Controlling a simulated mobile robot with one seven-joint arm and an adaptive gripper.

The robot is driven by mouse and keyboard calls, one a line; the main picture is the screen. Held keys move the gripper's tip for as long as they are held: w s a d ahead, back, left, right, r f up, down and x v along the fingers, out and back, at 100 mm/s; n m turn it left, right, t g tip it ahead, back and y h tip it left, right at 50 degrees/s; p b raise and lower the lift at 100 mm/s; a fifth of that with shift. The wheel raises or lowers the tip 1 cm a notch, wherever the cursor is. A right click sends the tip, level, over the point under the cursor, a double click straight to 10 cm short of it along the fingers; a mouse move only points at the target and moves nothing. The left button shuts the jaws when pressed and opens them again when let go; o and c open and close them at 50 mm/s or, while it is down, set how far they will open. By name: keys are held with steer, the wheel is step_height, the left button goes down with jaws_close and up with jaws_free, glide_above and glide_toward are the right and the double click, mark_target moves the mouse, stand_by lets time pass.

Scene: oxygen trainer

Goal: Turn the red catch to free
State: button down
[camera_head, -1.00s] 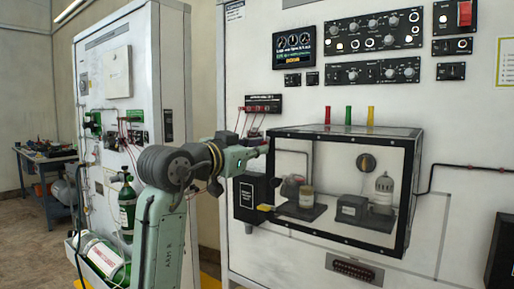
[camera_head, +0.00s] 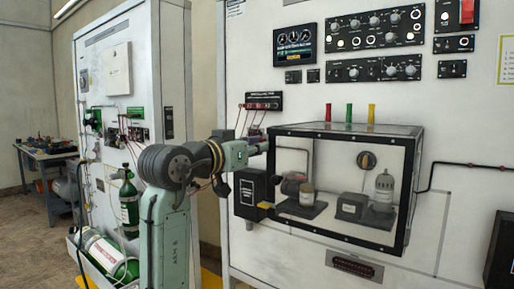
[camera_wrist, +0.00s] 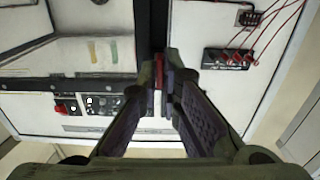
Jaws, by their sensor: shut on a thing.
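The red catch (camera_wrist: 159,70) shows as a thin red strip between my fingertips in the wrist view, beside the dark frame edge of the clear box. My gripper (camera_wrist: 161,82) is shut on it, and the fingers hide most of it. In the head view my gripper (camera_head: 264,142) is at the upper left corner of the clear box (camera_head: 345,131). There the catch is hidden, and I cannot tell how far it is turned.
A black box (camera_head: 249,190) with a yellow tab is mounted just below my gripper. Knob panels (camera_head: 375,28) are above on the white wall. A small black block (camera_head: 263,101) with red leads is close above my wrist.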

steer(key=c, duration=1.8)
jaws_free()
steer(key=shift+s, duration=0.1)
steer(key=v, duration=1.2)
